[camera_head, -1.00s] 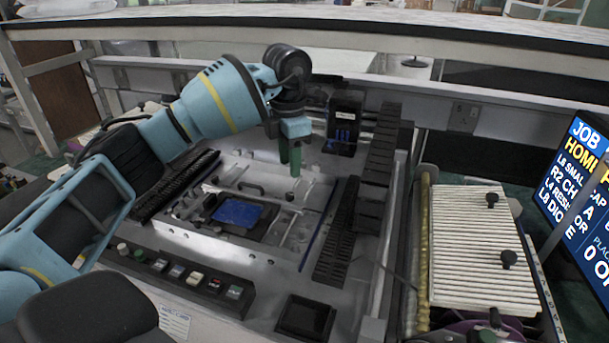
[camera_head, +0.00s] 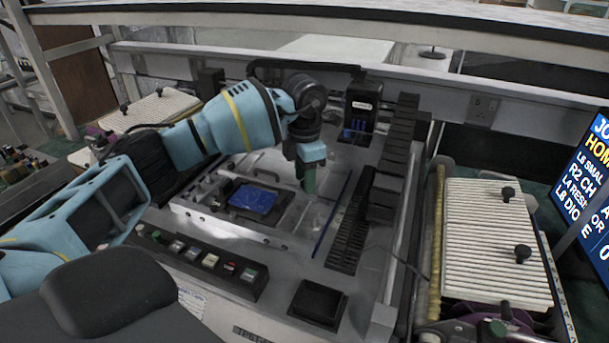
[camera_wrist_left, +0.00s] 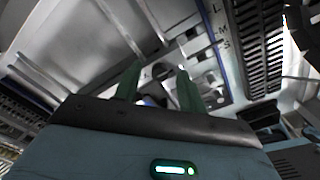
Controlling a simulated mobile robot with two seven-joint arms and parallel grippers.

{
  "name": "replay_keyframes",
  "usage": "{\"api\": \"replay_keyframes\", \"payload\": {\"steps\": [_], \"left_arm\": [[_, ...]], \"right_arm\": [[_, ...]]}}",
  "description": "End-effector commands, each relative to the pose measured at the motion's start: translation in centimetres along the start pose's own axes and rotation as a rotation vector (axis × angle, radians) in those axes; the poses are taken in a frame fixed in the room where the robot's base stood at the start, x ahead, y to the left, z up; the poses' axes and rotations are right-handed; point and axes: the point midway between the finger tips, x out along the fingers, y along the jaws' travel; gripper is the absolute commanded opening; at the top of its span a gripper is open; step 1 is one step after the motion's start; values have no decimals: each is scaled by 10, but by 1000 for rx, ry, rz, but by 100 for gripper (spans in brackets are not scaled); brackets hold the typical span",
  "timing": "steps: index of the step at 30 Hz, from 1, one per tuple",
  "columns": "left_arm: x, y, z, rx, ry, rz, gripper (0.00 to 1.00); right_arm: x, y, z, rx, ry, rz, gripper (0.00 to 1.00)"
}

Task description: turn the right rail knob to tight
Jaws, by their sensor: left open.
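My left gripper (camera_head: 308,180) points down over the right part of the board fixture, just right of the blue board (camera_head: 254,199). Its two green fingers are apart in the left wrist view (camera_wrist_left: 158,84). A small dark rounded part (camera_wrist_left: 159,70), possibly the right rail knob, shows between and beyond the fingertips. I cannot tell its setting or whether the fingers touch it. In the head view the gripper hides this spot. A scale strip (camera_wrist_left: 222,38) with the letters L, M and S lies right of the fingers in the wrist view. My right gripper is not in view.
A black unit with blue parts (camera_head: 361,112) stands behind the gripper. Black slotted strips (camera_head: 350,222) run along the fixture's right side. A row of buttons (camera_head: 205,262) lies in front. A ribbed white feeder cover (camera_head: 492,240) and a screen (camera_head: 590,185) are at right.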

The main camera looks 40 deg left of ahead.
Motion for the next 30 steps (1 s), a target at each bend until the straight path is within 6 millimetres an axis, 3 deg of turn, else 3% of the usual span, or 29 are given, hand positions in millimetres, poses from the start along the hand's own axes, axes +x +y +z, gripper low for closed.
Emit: {"api": "replay_keyframes", "payload": {"steps": [6, 15, 30], "left_arm": [[0, 0, 0, -1, 0, 0, 38], [0, 0, 0, 0, 0, 0, 0], [-1, 0, 0, 125, 0, 0, 0]], "right_arm": [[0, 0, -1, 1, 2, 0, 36], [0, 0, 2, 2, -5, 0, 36], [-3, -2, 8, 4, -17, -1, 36]]}}
